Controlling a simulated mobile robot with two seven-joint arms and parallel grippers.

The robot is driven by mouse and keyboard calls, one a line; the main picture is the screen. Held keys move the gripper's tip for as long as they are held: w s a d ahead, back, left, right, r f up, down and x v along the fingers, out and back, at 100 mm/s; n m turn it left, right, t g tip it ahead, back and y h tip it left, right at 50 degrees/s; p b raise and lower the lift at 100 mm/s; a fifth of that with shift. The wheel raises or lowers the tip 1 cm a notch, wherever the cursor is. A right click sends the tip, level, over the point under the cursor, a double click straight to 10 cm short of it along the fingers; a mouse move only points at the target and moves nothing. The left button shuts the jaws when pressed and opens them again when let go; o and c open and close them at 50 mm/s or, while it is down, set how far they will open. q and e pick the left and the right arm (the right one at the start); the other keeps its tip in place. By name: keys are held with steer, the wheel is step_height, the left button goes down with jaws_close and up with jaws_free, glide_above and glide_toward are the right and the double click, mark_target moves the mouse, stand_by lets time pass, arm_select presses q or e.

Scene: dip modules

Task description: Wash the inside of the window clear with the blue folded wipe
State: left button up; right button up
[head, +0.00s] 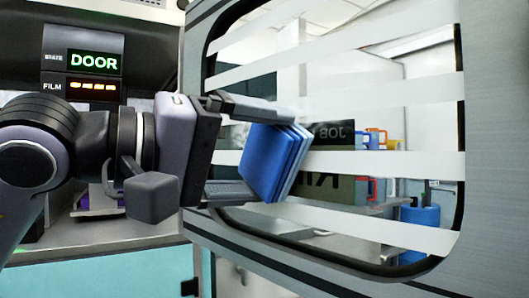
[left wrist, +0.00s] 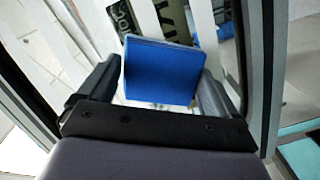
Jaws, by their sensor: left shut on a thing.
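The window (head: 395,160) is a large rounded pane in a grey door panel, crossed by several slanted white bands. The blue folded wipe (head: 270,160) is in front of the pane, left of its middle. My left gripper (head: 258,150) is shut on the wipe, with one finger above it and one below. In the left wrist view the wipe (left wrist: 160,72) sits between the two fingers of the gripper (left wrist: 162,85), close to the window bands (left wrist: 201,22). I cannot tell whether the wipe touches the pane. My right gripper is not in view.
A display (head: 84,62) at the left reads DOOR and FILM with several amber bars. Behind the pane show dark lettered boxes, coloured mugs (head: 374,140) and a blue bin (head: 420,232). The dark window frame (head: 461,110) edges the pane.

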mark_target(242, 155)
arm_select(q)
steer(key=shift+w+a+p, duration=0.2)
steer(key=shift+w+a, duration=0.4)
steer(key=shift+w, duration=0.15)
steer(key=shift+w+a+p, duration=0.15)
steer(key=shift+w+a, duration=0.4)
steer(key=shift+w, duration=0.2)
steer(key=shift+w+a+p, duration=0.25)
steer(key=shift+w+a, duration=0.25)
steer(key=shift+w, duration=0.2)
steer(key=shift+w+a+p, duration=0.2)
steer(key=shift+w+a, duration=0.3)
steer(key=shift+w, duration=0.15)
steer(key=shift+w+a+p, duration=0.55)
steer(key=shift+w+a, duration=0.7)
steer(key=shift+a+r+p, duration=0.1)
steer(key=shift+r+p, duration=1.05)
steer(key=shift+r, duration=0.4)
steer(key=shift+s+d+f+b, duration=0.15)
steer(key=shift+s+d+b, duration=0.4)
steer(key=shift+s+d, duration=0.25)
steer(key=shift+s+d+b, duration=3.2)
steer(key=shift+s+d, duration=3.3)
steer(key=shift+d, duration=0.3)
steer(key=shift+w, duration=0.15)
